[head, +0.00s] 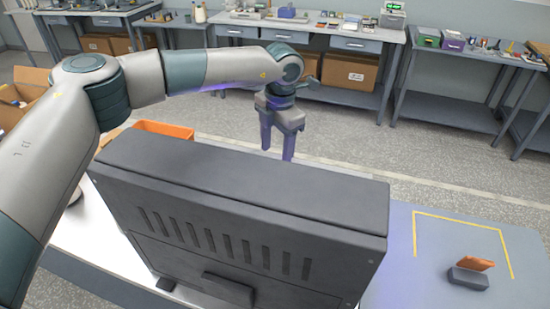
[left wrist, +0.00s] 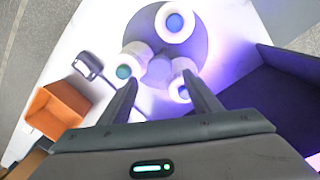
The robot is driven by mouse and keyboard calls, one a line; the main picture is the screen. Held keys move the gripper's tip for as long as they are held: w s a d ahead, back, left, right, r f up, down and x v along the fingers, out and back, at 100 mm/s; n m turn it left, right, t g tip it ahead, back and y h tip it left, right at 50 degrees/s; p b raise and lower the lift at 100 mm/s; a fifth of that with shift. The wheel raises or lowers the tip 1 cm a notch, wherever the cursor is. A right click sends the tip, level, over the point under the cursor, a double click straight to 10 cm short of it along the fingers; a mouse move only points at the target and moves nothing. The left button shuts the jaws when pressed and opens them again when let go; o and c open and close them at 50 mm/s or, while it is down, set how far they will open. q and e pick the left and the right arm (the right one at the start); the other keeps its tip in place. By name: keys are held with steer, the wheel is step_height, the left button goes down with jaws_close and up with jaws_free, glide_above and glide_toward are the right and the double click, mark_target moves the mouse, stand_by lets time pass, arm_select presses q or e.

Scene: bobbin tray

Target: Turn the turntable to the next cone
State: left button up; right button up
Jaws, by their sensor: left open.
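In the left wrist view, a round grey turntable (left wrist: 198,50) lies on a white surface and carries white cones. One cone with a blue top (left wrist: 175,22) is at the far side. One with a teal top (left wrist: 124,71) is at the left, and one with a bluish top (left wrist: 183,93) is at the near right. My left gripper (head: 277,154) is open and empty, pointing down behind the dark machine. Its spread fingers also show over the near side of the turntable; contact cannot be told. The turntable is hidden in the head view. My right gripper is not in view.
A dark vented machine housing (head: 240,195) stands in front of the gripper. An orange bin (left wrist: 55,112) and a dark, rod-like fixture (left wrist: 88,65) are left of the turntable. At right, a blue-grey surface (head: 400,270) holds an orange piece (head: 474,263) on a dark block.

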arm_select(q)
step_height(320, 180, down, 5)
steer(key=shift+w+a+r+p, duration=0.1)
steer(key=shift+w+r+p, duration=0.1)
steer(key=shift+p, duration=0.75)
steer(key=shift+f, duration=0.55)
jaws_close()
